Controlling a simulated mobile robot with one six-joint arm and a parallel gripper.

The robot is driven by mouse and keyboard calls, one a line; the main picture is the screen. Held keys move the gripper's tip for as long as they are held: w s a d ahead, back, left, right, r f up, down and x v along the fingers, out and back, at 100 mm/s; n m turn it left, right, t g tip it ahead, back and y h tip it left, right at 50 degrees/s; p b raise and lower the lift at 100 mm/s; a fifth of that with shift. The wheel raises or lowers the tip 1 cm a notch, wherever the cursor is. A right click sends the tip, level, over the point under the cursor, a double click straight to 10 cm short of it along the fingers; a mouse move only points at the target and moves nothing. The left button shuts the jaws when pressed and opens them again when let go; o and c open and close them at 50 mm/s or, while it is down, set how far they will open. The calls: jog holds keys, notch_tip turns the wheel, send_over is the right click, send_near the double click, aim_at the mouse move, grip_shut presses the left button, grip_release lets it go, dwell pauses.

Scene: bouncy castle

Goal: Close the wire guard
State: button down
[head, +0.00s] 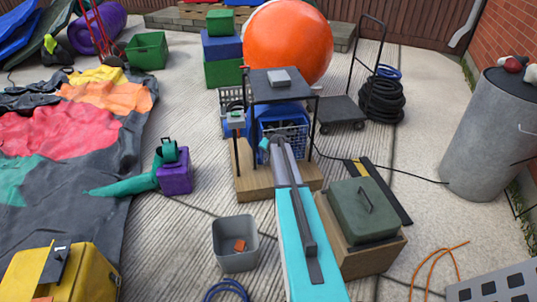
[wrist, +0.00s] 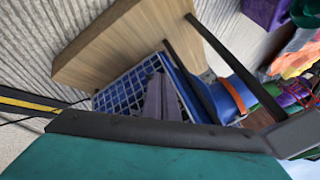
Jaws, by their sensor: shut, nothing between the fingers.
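The wire guard (head: 298,136) is a pale grid at the front of the blue blower (head: 285,112), under a dark table-like frame on a wooden base. In the wrist view the guard (wrist: 118,94) shows as a tilted grid beside the blue blower body (wrist: 190,90). Whether it stands away from the blower's face is hard to tell. My gripper (head: 277,146) is shut and empty, its tips in front of the guard's left part. In the wrist view my gripper (wrist: 162,88) overlaps the grid; contact cannot be told. My arm hides part of the base.
The wooden base (head: 250,182) carries the dark frame (head: 258,92) and its posts. A green metal box (head: 363,210) on a wooden block is close right of my arm. A grey bin (head: 234,245) and purple box (head: 174,178) are left. A black cable crosses right.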

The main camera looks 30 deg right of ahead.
jog(key=s+a+r+p, duration=0.1)
jog(key=s+a+r, duration=0.1)
jog(key=a+r, duration=0.4)
notch_tip(320, 180, up, 2)
jog(key=shift+s, duration=0.2)
dwell(0.5)
